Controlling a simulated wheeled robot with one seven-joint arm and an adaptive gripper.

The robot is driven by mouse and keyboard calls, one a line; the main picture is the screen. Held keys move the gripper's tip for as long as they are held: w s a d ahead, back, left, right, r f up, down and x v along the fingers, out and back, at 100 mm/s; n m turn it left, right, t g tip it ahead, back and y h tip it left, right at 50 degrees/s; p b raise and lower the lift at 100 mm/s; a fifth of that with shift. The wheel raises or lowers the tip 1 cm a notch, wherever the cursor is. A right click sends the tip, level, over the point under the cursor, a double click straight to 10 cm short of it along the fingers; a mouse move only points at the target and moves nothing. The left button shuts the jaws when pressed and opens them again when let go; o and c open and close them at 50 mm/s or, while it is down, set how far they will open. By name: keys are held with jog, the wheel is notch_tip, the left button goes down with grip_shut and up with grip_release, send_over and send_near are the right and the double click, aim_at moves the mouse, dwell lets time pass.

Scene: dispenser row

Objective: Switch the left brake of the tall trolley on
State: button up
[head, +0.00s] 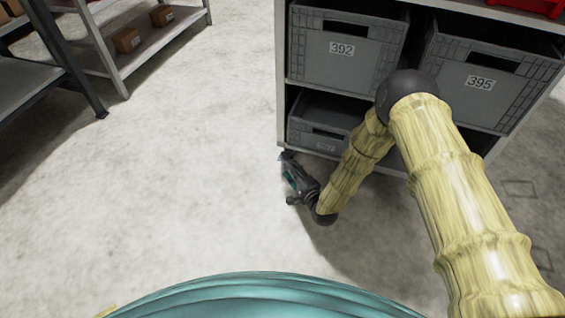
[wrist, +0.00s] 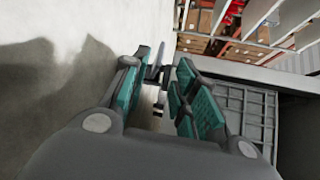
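The tall trolley (head: 281,70) is a grey shelf unit with a light frame, at the top right of the head view. My gripper (head: 287,160) is low, by the trolley's near left bottom corner. In the wrist view my gripper (wrist: 166,82) has its two teal-padded fingers apart, with a gap between them. A small dark and grey part (wrist: 160,98) shows in that gap; I cannot tell whether it is the left brake or whether a finger touches it. The brake cannot be made out in the head view.
Grey crates stand in the trolley, labelled 392 (head: 343,66) and 395 (head: 468,85), with another crate (head: 318,128) below. A shelf rack (head: 120,65) with cardboard boxes stands at upper left. The concrete floor (head: 180,200) left of my gripper is clear.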

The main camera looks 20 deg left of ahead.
aim_at(283, 159)
jog(key=b+x, duration=0.1)
jog(key=x, duration=0.2)
jog(key=b+x, duration=0.2)
jog(key=x, duration=0.1)
jog(key=shift+w+a+f, duration=0.1)
jog(key=shift+a+f, duration=0.05)
jog(key=shift+f, duration=0.1)
jog(key=shift+w+a+b, duration=0.35)
jog(key=shift+w+a, duration=0.15)
jog(key=shift+a, duration=0.05)
grip_shut()
